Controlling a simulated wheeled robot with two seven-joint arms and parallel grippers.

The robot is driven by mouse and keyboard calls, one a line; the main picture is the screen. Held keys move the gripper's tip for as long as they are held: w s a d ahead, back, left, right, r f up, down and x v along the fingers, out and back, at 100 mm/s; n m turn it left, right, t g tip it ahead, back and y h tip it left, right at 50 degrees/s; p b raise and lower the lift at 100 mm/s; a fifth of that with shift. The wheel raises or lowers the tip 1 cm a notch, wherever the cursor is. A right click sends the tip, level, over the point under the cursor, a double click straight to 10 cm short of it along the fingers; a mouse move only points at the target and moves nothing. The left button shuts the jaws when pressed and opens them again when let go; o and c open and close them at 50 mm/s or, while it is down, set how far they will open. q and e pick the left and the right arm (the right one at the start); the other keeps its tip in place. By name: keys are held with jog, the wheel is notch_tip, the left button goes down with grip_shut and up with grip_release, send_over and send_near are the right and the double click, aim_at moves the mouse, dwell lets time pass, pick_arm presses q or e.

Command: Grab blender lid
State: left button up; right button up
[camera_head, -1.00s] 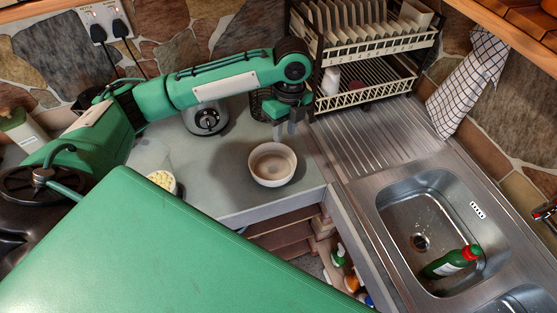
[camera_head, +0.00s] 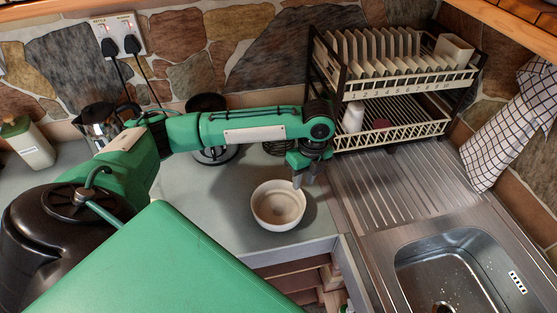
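A dark round piece (camera_head: 206,102) shows just above my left forearm and looks like the blender lid. The blender base (camera_head: 214,156) shows below the forearm, which hides what lies between the two. My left gripper (camera_head: 304,182) points down beside the right rim of a white bowl (camera_head: 278,206), well right of the dark round piece. Its two fingers are apart with nothing seen between them. Whether it touches the bowl cannot be told. My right gripper is not in view.
A dish rack (camera_head: 390,75) with plates stands at the back right, close to my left gripper. The sink (camera_head: 455,270) is at the lower right. Some counter around the bowl is clear.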

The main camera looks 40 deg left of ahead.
aim_at(301, 194)
pick_arm(q)
notch_tip(301, 194, down, 3)
jog(key=shift+w+f, duration=0.1)
jog(key=shift+f+p, duration=0.2)
jog(key=shift+p, duration=0.25)
notch_tip(301, 194, down, 4)
jog(key=shift+a+f+p, duration=0.15)
jog(key=shift+p, duration=0.75)
jog(key=shift+f, duration=0.2)
grip_shut()
